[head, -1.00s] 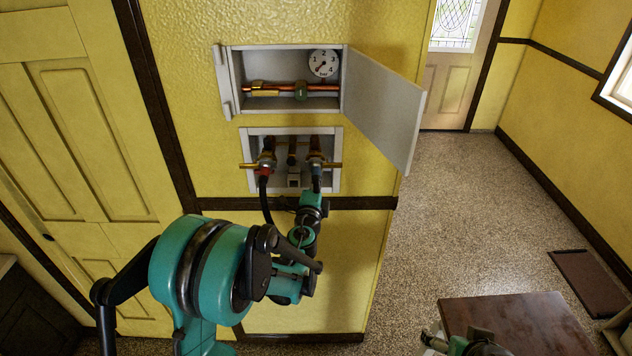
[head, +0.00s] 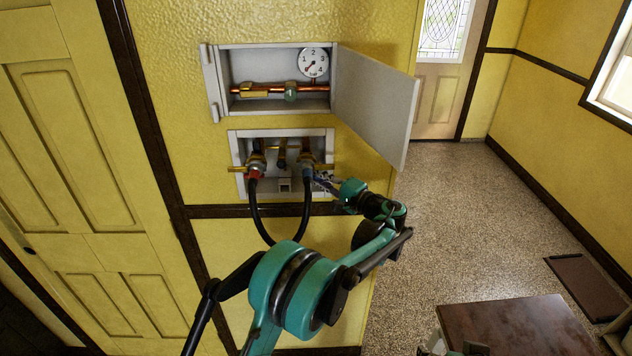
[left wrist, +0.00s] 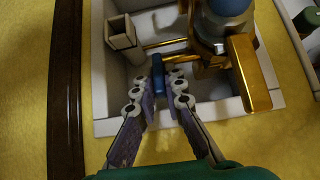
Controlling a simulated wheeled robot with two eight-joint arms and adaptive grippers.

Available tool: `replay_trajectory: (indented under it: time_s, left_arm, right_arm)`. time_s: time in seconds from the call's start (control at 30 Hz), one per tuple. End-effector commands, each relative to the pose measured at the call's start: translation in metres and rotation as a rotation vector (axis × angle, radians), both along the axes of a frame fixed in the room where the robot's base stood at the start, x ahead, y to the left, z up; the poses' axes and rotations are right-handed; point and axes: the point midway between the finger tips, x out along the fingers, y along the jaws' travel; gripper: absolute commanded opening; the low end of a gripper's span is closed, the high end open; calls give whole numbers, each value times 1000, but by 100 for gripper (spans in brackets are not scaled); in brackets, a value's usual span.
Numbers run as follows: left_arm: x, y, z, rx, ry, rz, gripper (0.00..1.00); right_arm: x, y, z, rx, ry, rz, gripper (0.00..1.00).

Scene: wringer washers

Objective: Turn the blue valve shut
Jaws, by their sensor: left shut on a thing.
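The blue valve (head: 308,160) is the right one of two brass valves in the lower wall box (head: 331,145). My left gripper (head: 322,180) is at its lower right, coming in from the right. In the left wrist view, the left gripper (left wrist: 165,82) is shut on a dark blue handle piece (left wrist: 158,72), with its fingertips on both sides. A thin brass rod (left wrist: 165,43) runs close behind this piece towards the valve body. The fingertips are too small to read in the head view. My right gripper is not clearly seen.
A red valve (head: 255,165) sits to the left, and a black hose (head: 254,215) loops below. The upper box (head: 215,85) holds a gauge (head: 313,62) and copper pipe; its open door (head: 375,105) hangs above my gripper. A dark table (head: 515,330) stands lower right.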

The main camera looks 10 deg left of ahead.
Motion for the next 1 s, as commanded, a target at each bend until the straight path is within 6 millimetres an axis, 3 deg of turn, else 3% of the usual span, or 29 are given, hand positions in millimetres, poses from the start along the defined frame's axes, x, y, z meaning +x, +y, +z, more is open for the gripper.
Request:
replay_trajectory:
  time_s: [0.5, 1.0]
  left_arm:
    - [12, 1, -1, -2, 1, 347, 0]
    - [14, 2, -1, -2, 1, 415, 0]
  right_arm:
    - [0, 0, 4, 0, 0, 0, 84]
    - [0, 0, 6, 0, 0, 0, 84]
